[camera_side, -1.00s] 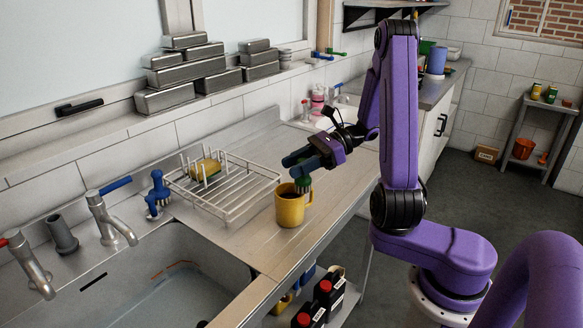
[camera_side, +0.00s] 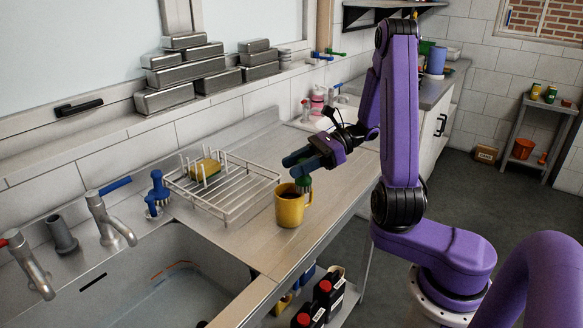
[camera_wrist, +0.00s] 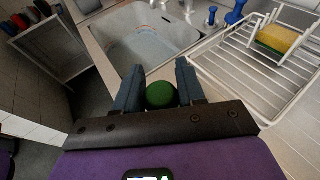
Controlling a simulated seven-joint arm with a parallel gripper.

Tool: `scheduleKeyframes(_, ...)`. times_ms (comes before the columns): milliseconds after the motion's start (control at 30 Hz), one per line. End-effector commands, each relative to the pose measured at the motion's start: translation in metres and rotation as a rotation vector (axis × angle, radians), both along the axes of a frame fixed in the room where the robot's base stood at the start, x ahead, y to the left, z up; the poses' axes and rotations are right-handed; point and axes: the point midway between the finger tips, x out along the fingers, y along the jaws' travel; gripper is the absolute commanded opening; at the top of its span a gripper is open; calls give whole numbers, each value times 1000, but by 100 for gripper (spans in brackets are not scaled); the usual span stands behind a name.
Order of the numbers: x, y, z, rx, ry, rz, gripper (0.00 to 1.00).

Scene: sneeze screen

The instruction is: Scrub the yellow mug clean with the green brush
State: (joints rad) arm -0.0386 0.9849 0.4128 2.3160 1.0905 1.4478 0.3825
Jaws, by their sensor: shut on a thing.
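The yellow mug (camera_side: 289,208) stands upright on the steel counter, between the dish rack and the counter's front edge. My gripper (camera_side: 296,163) is just above the mug's far rim, shut on the green brush (camera_side: 304,182), whose bristles point down beside the handle side of the mug. I cannot tell whether the bristles touch the rim. In the wrist view, the round green top of the brush (camera_wrist: 160,95) sits between the two fingers of my gripper (camera_wrist: 160,88). The mug is hidden there.
A white wire dish rack (camera_side: 235,205) holding a yellow-green sponge (camera_side: 205,168) stands left of the mug. A blue brush (camera_side: 158,188) stands by the sink (camera_side: 165,290). The taps (camera_side: 108,222) rise at the left.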

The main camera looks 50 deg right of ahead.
Motion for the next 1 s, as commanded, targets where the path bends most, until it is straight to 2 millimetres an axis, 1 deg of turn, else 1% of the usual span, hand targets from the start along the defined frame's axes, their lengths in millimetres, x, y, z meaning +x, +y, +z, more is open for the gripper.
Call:
scheduleKeyframes(67,-1,-8,0,1,-1,-2,8)
scheduleKeyframes(133,-1,-8,7,-3,-4,1,8)
scheduleKeyframes(167,0,-9,-4,5,3,-1,8)
scheduleKeyframes(200,0,-9,4,-1,-4,-1,8)
scheduleKeyframes(800,0,-8,58,-2,-4,-1,8)
scheduleKeyframes(1000,0,-8,66,0,-2,-1,8)
